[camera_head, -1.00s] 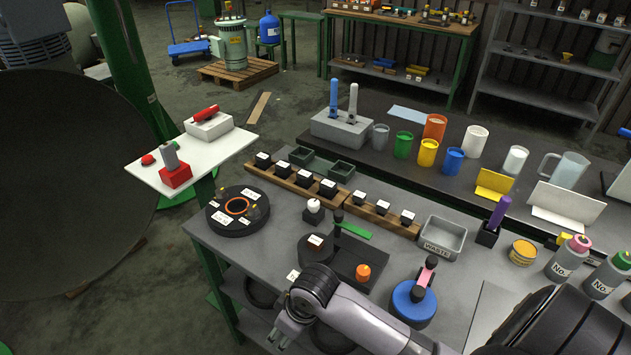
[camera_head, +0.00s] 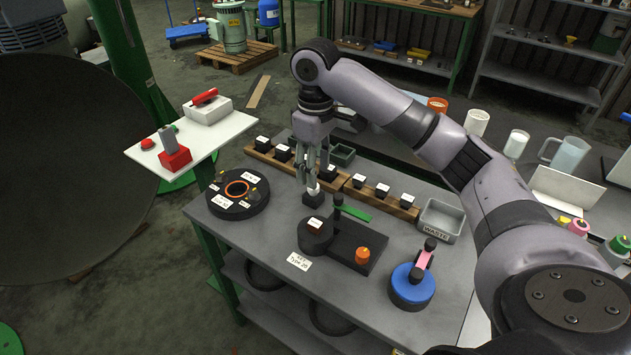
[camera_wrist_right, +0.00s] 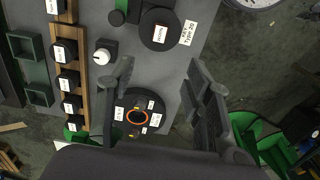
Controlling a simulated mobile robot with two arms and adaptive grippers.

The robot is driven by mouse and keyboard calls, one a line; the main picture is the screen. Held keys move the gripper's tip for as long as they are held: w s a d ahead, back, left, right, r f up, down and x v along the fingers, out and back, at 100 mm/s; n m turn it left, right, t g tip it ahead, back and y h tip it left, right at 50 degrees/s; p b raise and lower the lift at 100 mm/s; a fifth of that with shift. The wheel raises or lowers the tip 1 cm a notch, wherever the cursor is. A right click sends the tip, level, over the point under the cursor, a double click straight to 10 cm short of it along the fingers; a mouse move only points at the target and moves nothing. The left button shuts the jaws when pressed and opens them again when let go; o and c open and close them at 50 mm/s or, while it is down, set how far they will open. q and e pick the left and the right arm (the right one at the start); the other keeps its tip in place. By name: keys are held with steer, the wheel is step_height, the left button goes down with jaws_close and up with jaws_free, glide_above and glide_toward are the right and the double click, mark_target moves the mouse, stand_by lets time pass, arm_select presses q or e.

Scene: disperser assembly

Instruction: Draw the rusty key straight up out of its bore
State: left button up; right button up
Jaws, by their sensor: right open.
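A round black disc (camera_head: 238,203) with an orange ring (camera_head: 237,188), white labels and small yellowish-brown pieces stands at the left end of the bench. It also shows in the right wrist view (camera_wrist_right: 120,101). Which piece is the rusty key, and its bore, is too small to tell. My right gripper (camera_head: 310,186) points down over the bench, to the right of the disc, its fingers overlapping a white knob on a black block (camera_head: 313,198). In the right wrist view my right gripper (camera_wrist_right: 160,72) is open with nothing between its fingers. My left gripper is not in view.
A black cylinder (camera_head: 315,236) on a dark plate with an orange knob (camera_head: 362,255) stands close in front. Wooden racks (camera_head: 270,160) of labelled black blocks lie behind. A waste tray (camera_head: 441,221) and a blue round base (camera_head: 412,288) are to the right.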

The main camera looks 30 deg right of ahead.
mark_target(315, 223)
step_height(315, 223, down, 17)
steer(key=shift+w+f+p, duration=0.1)
steer(key=shift+p, duration=1.05)
steer(key=shift+c, duration=0.2)
jaws_close()
steer(key=shift+a+r+p, duration=0.1)
steer(key=shift+r+p, duration=3.5)
steer(key=shift+p, duration=0.7)
